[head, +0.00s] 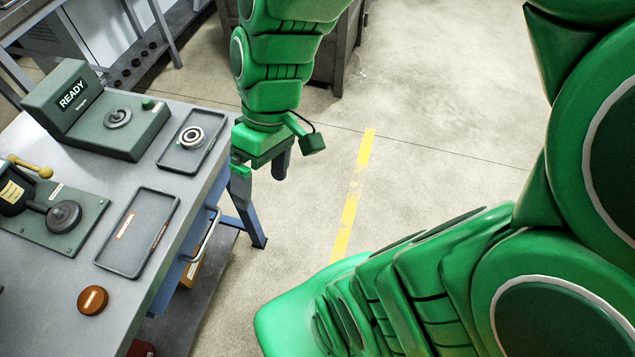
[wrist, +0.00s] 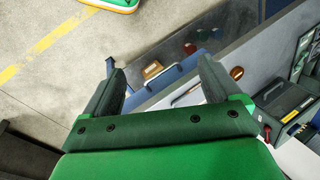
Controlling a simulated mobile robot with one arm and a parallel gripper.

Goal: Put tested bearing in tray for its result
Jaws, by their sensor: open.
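A silver bearing (head: 192,137) lies in a small dark tray (head: 171,163) near the bench's right edge. A grey-green tester (head: 100,130) with a lit READY display stands left of it, and no bearing shows on its round spindle (head: 118,117). A larger empty tray (head: 128,250) with orange labels, too small to read, lies nearer the front. My gripper (head: 261,172) hangs beside the bench's right edge, right of the bearing and apart from it. In the wrist view my gripper (wrist: 157,62) is open, with nothing between its fingers.
A second device (head: 55,222) with a yellow-knobbed lever and a brown round object (head: 92,300) stand on the bench (head: 70,315). A metal handle (head: 206,234) sticks out from the bench's side. The floor (head: 430,110) to the right is clear.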

